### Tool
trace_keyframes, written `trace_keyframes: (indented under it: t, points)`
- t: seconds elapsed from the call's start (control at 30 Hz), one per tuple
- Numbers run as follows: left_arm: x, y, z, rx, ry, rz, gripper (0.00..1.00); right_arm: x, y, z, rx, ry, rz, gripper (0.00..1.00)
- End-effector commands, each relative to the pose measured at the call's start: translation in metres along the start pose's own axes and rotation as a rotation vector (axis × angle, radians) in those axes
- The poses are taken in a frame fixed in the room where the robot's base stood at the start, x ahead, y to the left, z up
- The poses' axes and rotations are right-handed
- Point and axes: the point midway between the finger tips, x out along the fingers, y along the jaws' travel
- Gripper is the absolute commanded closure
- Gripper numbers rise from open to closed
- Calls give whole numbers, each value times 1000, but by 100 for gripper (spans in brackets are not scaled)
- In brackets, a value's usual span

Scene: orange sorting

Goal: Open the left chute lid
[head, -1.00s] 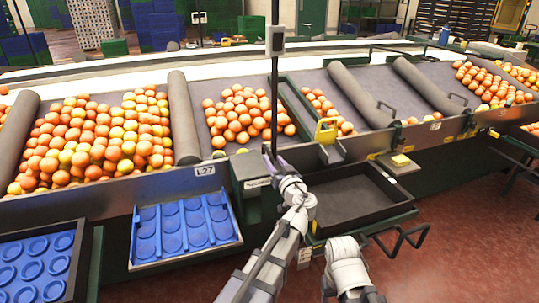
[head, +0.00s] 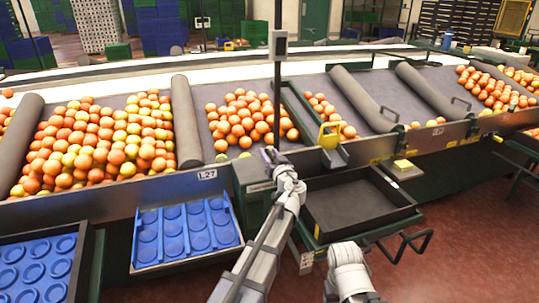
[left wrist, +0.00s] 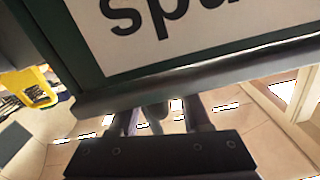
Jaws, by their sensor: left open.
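A dark green box (head: 248,172) with a small pale label stands at the front edge of the conveyor, mostly behind my left arm. I cannot clearly tell the left chute lid apart from this box. My left gripper (head: 271,156) is over the top of the box, beside the thin dark post. In the left wrist view, a white sign (left wrist: 190,30) with the letters "spu" in a green frame fills the top. The open, empty fingers of my left gripper (left wrist: 158,118) point toward the dark edge (left wrist: 190,92) below the sign; contact is unclear.
A dark empty tray (head: 350,207) lies right of the box, and a blue dimpled tray (head: 187,232) to its left. Oranges (head: 105,140) lie in sloped bays behind. A yellow device (head: 329,136) stands right of the post (head: 278,90) and also shows in the left wrist view (left wrist: 27,88).

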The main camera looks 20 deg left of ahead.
Motion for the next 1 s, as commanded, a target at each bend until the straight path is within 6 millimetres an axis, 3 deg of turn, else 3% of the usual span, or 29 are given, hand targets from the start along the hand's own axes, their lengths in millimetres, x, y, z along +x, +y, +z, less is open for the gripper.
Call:
trace_keyframes:
  t: [0.2, 0.6, 1.0]
  points:
    - [0, 0, 0, 0, 0, 0, 54, 0, 0, 0, 0, 0, 0, 32]
    - [0, 0, 0, 0, 0, 0, 99, 0, 0, 0, 0, 0, 0, 32]
    - [0, -1, 0, 0, 0, -1, 100, 0, 0, 0, 0, 0, 0, 32]
